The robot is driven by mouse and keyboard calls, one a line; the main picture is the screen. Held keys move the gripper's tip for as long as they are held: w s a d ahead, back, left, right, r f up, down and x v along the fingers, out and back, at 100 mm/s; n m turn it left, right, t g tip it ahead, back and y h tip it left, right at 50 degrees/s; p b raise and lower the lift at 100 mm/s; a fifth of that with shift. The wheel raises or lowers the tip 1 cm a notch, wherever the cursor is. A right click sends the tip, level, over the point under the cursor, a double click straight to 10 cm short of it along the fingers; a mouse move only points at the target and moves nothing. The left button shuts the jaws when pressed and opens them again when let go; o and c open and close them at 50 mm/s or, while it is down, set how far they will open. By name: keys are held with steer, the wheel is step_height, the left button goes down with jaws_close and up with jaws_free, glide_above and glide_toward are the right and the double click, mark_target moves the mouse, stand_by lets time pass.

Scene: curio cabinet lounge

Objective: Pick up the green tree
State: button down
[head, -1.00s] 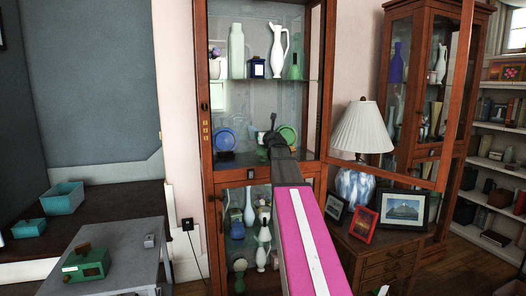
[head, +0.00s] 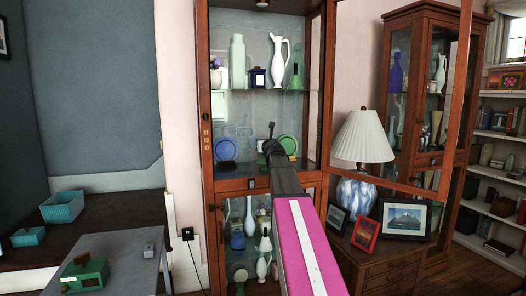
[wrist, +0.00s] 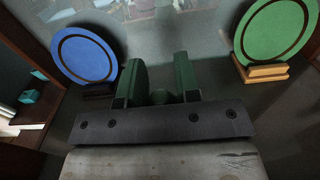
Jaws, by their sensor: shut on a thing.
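My gripper (head: 270,147) is at the cabinet's middle shelf, between a blue plate and a green plate. In the wrist view its two fingers (wrist: 160,82) are shut on a small dark green thing (wrist: 160,97), which I take to be the green tree. Only a rounded bit of it shows low between the fingers, so its shape cannot be made out. In the head view my arm and gripper hide it.
The blue plate (wrist: 85,58) stands left of my fingers and the green plate (wrist: 273,32) on a wooden stand to the right, both close. Vases, including a white pitcher (head: 279,62), stand on the glass shelf above. A lamp (head: 362,137) stands right of the cabinet.

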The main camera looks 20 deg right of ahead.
steer(key=shift+s+r, duration=0.25)
steer(key=shift+r, duration=0.25)
step_height(320, 180, up, 6)
steer(key=shift+r, duration=0.2)
steer(key=s, duration=1.9)
steer(key=shift+s+f, duration=0.2)
steer(key=shift+s, duration=0.05)
steer(key=c, duration=1.5)
jaws_free()
jaws_close()
